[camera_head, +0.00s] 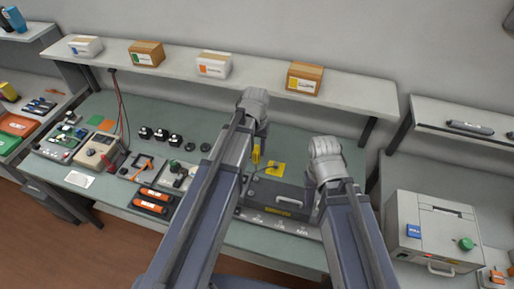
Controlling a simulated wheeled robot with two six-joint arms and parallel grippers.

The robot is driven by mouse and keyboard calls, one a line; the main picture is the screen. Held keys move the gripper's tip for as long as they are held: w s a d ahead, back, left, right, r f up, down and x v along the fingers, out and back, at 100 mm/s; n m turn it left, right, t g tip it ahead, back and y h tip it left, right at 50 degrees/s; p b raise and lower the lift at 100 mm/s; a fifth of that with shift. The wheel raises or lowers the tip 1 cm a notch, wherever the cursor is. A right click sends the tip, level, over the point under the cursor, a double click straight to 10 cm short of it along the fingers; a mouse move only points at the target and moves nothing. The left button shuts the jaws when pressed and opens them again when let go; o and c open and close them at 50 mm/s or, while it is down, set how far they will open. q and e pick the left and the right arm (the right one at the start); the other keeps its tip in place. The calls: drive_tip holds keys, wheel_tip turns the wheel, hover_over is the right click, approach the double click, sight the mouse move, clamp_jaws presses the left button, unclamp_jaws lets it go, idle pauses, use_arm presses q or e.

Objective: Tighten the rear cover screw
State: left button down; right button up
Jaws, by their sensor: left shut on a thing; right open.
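A dark grey unit (262,195) with a handle and a yellow label lies on the green bench mat, between my two forearms. It may be the device with the rear cover; the screw itself is too small to make out. My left gripper (258,142) is above the unit's far left side, shut on a yellow-handled tool (256,154) that looks like a screwdriver and points down. Whether its tip touches anything is hidden. My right gripper (318,187) is open at the unit's right end; its fingers are mostly hidden by my arm.
A yellow square (275,168) lies behind the unit, and a light strip (280,223) runs along its front. Orange-black cartridges (151,201), small black parts (161,134) and a meter (101,152) lie left. A shelf with boxes (305,78) spans the back. A grey printer (433,230) stands right.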

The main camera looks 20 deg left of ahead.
sight(256, 158)
use_arm(q)
drive_tip(key=shift+s+a+f, duration=0.1)
drive_tip(key=shift+f, duration=0.05)
drive_tip(key=shift+f+b, duration=0.15)
drive_tip(key=shift+b, duration=0.15)
drive_tip(key=shift+f+b, duration=0.65)
drive_tip(key=shift+f, duration=0.05)
wheel_tip(256, 158, down, 4)
drive_tip(key=b, duration=0.3)
drive_tip(key=shift+r, duration=0.25)
